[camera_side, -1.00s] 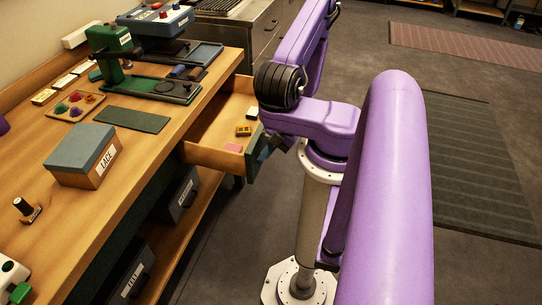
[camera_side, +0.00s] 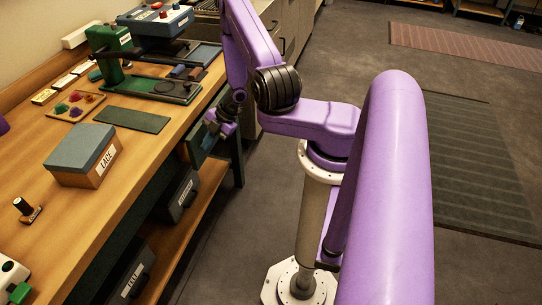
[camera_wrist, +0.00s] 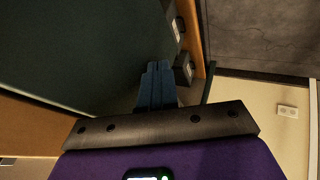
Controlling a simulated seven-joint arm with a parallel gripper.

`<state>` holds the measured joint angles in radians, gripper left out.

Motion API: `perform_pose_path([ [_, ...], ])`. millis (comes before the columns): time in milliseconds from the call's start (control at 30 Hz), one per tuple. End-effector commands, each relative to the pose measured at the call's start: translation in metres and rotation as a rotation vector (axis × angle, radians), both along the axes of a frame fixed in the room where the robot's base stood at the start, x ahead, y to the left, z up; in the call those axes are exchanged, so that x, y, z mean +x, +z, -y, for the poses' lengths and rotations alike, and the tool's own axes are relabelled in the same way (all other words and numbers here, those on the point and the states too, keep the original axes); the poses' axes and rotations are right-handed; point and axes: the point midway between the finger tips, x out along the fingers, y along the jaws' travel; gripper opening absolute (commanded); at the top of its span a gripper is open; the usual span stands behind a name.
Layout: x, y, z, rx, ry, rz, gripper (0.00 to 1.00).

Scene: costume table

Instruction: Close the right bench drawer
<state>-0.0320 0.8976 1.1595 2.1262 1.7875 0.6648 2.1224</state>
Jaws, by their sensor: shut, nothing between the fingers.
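The right bench drawer shows only its dark green front (camera_side: 197,148), at or close to the bench edge in the side view. Its inside is hidden; I cannot tell whether a small gap is left. My gripper (camera_side: 211,123) is at that front, partly hidden by my wrist. In the wrist view my gripper's blue-grey fingers (camera_wrist: 157,72) are together and empty, pointing along a large dark green panel (camera_wrist: 80,45). I cannot tell whether they touch it.
A box labelled LACE (camera_side: 83,155), a green mat (camera_side: 132,119) and a green press (camera_side: 112,48) stand on the bench top. Dark bins (camera_side: 178,194) stand on the shelf below. The floor (camera_side: 262,190) beside the bench is clear.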

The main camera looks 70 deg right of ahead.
Motion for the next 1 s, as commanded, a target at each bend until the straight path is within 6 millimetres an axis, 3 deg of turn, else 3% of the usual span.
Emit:
perform_pose_path([
  [200,0.010,0.000,0.001,-0.001,0.000,0.000,0.00],
  [667,0.009,0.000,0.001,-0.001,-0.002,-0.001,0.00],
  [833,-0.006,0.000,0.001,0.002,-0.006,-0.003,0.00],
  [1000,-0.034,0.004,0.004,-0.001,-0.007,0.000,0.00],
])
